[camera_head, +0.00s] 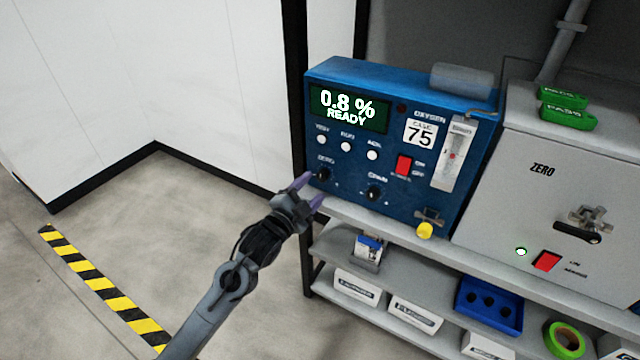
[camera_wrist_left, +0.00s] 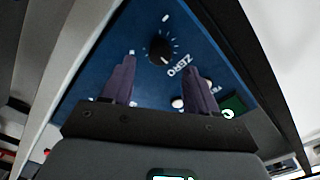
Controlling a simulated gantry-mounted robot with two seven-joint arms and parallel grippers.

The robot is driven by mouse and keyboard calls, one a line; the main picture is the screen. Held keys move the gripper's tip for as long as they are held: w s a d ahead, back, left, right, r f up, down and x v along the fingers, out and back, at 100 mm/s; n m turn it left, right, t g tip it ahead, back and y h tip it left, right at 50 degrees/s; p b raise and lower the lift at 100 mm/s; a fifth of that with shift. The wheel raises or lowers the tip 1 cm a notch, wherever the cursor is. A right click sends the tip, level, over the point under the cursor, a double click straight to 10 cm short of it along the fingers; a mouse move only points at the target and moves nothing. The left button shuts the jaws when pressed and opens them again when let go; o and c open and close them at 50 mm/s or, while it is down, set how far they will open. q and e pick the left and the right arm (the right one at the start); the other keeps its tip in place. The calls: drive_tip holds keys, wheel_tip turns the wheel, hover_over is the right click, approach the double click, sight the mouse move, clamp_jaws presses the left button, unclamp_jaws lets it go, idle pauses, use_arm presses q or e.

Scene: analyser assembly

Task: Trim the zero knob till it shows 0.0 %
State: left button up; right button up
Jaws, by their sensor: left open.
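The blue oxygen analyser (camera_head: 390,205) stands on the bench. Its display (camera_head: 348,108) reads 0.8 % READY. The black zero knob (camera_head: 322,174) is at the lower left of its front panel. In the left wrist view the zero knob (camera_wrist_left: 160,49) shows beyond and between the fingertips, with the ZERO label beside it. My left gripper (camera_head: 311,191) is open and empty, with its purple fingers pointing at the knob. The fingers appear apart from the knob. The span knob (camera_head: 374,193) sits to the right of the zero knob. My right gripper is not in view.
A grey cabinet (camera_head: 520,215) marked ZERO stands to the right, with green tags (camera_head: 567,115) on top. A yellow knob (camera_head: 425,230) juts from the analyser's lower right. The shelf below holds white boxes (camera_head: 415,314) and a blue rack (camera_head: 489,304). Floor at left is clear.

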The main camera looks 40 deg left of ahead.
sight(321, 178)
use_arm(q)
drive_tip(key=shift+w+a+b, duration=0.2)
drive_tip(key=shift+w+b, duration=0.2)
drive_tip(key=shift+w, duration=0.85)
drive_tip(key=shift+w+a+b, duration=0.15)
drive_tip(key=shift+w+b, duration=0.2)
drive_tip(key=shift+w, duration=0.85)
drive_tip(key=c, duration=1)
